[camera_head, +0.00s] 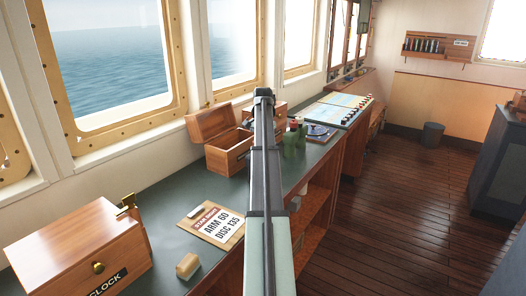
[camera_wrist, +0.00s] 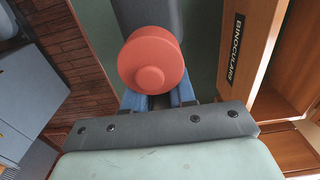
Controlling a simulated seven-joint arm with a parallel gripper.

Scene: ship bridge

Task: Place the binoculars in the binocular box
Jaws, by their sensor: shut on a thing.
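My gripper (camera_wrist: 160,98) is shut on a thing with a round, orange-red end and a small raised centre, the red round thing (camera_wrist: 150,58). It faces the wrist camera and hides most of the blue fingers. The rest of it is hidden, so I cannot tell whether it is the binoculars. In the camera_head view my arm hides the gripper. The binocular box (camera_head: 224,158) is wooden, with its lid open, on the green counter left of my arm. In the wrist view its wall, labelled BINOCULARS (camera_wrist: 236,50), is right of my gripper, apart from the red thing.
A clock box (camera_head: 85,245), a sign card (camera_head: 212,222) and a small wooden block (camera_head: 187,265) are nearer. A chart (camera_head: 337,108) lies farther back.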

